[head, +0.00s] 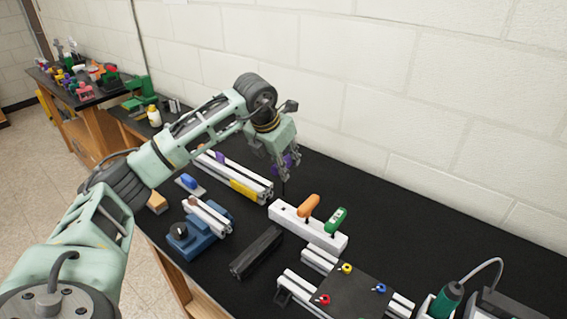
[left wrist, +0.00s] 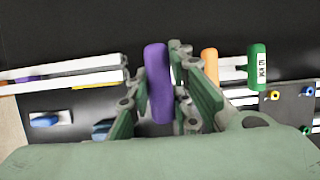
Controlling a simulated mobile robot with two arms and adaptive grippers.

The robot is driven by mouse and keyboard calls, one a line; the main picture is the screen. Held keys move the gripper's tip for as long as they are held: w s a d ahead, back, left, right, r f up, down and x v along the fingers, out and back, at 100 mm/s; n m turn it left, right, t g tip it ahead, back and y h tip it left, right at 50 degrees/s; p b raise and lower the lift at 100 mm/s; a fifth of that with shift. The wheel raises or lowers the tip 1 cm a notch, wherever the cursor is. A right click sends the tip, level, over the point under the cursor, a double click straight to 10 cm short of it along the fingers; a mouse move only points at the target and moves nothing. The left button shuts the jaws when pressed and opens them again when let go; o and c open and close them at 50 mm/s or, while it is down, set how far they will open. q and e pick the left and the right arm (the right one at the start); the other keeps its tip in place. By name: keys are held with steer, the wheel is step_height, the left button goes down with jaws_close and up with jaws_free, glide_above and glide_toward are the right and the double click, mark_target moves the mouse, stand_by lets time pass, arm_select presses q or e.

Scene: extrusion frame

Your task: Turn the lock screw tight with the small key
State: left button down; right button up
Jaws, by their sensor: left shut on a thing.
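My left gripper (head: 286,172) is shut on a purple-handled key (head: 289,160), above the table behind the white key rack. The key's thin dark shank points down. In the left wrist view the purple handle (left wrist: 157,85) stands between the two fingers. The white key rack (head: 286,216) holds an orange-handled key (head: 308,206) and a green-handled key (head: 335,220) with a white label. A dark plate (head: 347,296) at the front carries a yellow screw (head: 347,268), a blue screw (head: 381,288) and a red screw (head: 323,299). I cannot tell which is the lock screw.
Aluminium extrusions (head: 240,172) with a yellow piece lie left of the rack. A blue fixture (head: 192,240) and a black bar (head: 257,252) are nearer. A green corded tool (head: 446,300) stands at front right. The black table is clear right of the rack, before the wall.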

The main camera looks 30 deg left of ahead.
arm_select(q)
steer(key=shift+r+p, duration=2.25)
steer(key=shift+r, duration=1.1)
steer(key=shift+f, duration=0.1)
